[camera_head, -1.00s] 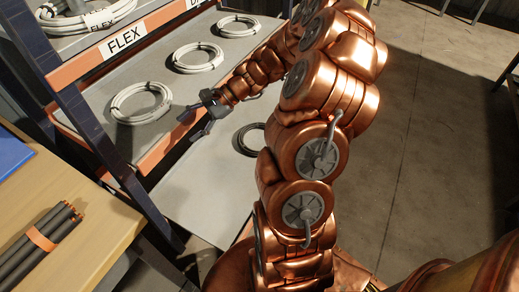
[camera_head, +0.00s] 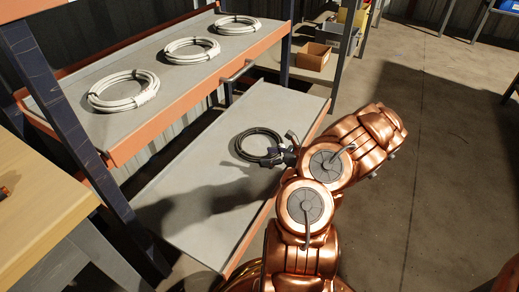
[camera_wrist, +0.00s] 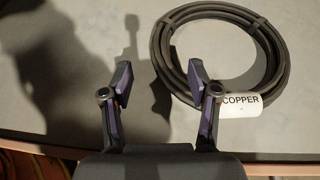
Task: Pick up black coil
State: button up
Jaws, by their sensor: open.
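The black coil (camera_head: 240,148) lies flat on the grey lower shelf (camera_head: 200,190), near its right end. In the wrist view the coil (camera_wrist: 276,50) fills the upper right and bears a white tag reading COPPER (camera_wrist: 240,104). My gripper (camera_head: 279,149) is at the coil's right side in the head view. In the wrist view my gripper (camera_wrist: 160,70) is open and empty. Its right finger overlaps the coil's lower-left part, beside the tag, and its left finger is outside the ring. Whether the fingers touch the coil cannot be told.
Three white coils, the nearest being one white coil (camera_head: 125,90), lie on the upper shelf (camera_head: 90,57) with its orange edge. A wooden table (camera_head: 40,205) stands at the left. Boxes, one of them brown (camera_head: 313,57), stand behind. The floor at right is clear.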

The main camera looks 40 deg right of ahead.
aim_at(252, 156)
jog(key=b+x, duration=0.3)
jog(key=x, duration=0.4)
jog(key=shift+w+a, duration=0.15)
jog(key=shift+r, duration=0.1)
grip_shut()
dwell(0.3)
